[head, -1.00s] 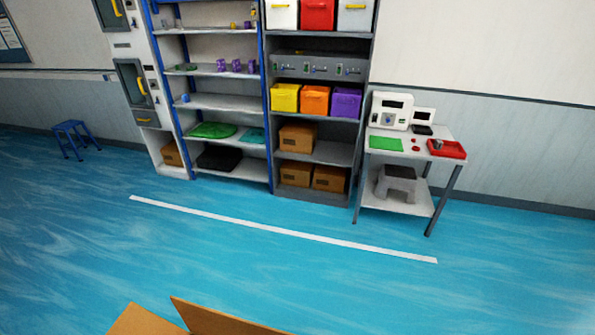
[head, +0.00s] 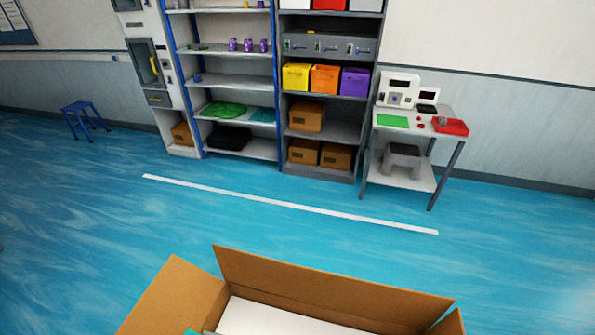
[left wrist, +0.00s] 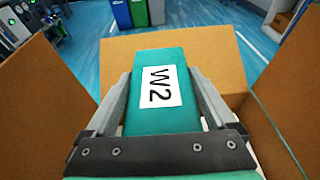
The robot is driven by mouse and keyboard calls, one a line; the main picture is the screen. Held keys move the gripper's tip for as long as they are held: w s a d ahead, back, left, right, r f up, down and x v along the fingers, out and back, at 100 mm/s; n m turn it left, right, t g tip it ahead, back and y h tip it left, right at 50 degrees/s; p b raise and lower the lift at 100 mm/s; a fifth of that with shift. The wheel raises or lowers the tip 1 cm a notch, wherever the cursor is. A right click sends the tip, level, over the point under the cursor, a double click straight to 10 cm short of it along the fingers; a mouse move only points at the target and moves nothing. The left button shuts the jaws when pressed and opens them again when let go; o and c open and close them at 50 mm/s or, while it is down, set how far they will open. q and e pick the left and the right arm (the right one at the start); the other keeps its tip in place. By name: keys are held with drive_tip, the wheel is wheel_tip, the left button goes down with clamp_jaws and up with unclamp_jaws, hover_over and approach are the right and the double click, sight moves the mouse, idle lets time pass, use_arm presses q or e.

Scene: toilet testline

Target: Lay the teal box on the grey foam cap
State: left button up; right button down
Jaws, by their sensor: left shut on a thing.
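The teal box (left wrist: 158,58) is in the left wrist view, with a white label reading "W2". My left gripper (left wrist: 160,98) is shut on it, one finger along each side. Cardboard flaps of an open carton (left wrist: 222,50) surround it in that view. In the head view the open carton (head: 320,290) is at the bottom edge. A pale surface (head: 265,318) shows inside it; I cannot tell whether this is the grey foam cap. A small teal corner (head: 192,332) shows at the bottom edge. My right gripper is not in view.
Beyond the carton the blue floor is open, crossed by a white line (head: 290,204). Shelving (head: 235,95) with bins and boxes stands at the wall. A white table (head: 415,122) with devices is on the right, and a blue stool (head: 83,110) on the left.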

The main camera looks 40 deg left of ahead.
use_arm(q)
drive_tip(key=w+m+t, duration=0.1)
drive_tip(key=w+d+f+m+t, duration=0.1)
drive_tip(key=t, duration=0.1)
drive_tip(key=d+f+m+t, duration=0.1)
drive_tip(key=m+t, duration=0.1)
drive_tip(key=shift+w+y, duration=0.4)
drive_tip(key=w+d+r+m+t+h, duration=0.5)
drive_tip(key=w+r+m+t, duration=0.15)
drive_tip(key=r, duration=0.25)
drive_tip(key=w+d+r+m+t+h, duration=0.5)
drive_tip(key=w+r+m+t, duration=0.15)
drive_tip(key=r+m, duration=0.2)
drive_tip(key=s+r+n+y+p, duration=0.1)
drive_tip(key=s+r+p, duration=0.1)
drive_tip(key=r+p, duration=0.5)
drive_tip(key=s+r+n+y+p, duration=0.1)
drive_tip(key=s+r+p, duration=0.2)
drive_tip(key=r+p, duration=0.4)
drive_tip(key=p, duration=0.7)
drive_tip(key=shift+s+d+r+n+p, duration=0.15)
drive_tip(key=shift+s+d+n+p, duration=0.1)
drive_tip(key=shift+d+n+p, duration=0.15)
drive_tip(key=shift+w+r+m+t+h, duration=0.2)
drive_tip(key=shift+r+m+h, duration=0.4)
drive_tip(key=shift+r, duration=0.4)
drive_tip(key=shift+w+r+m+t+h, duration=0.1)
drive_tip(key=shift+r+m+t+h, duration=0.1)
drive_tip(key=shift+r+m+h, duration=0.6)
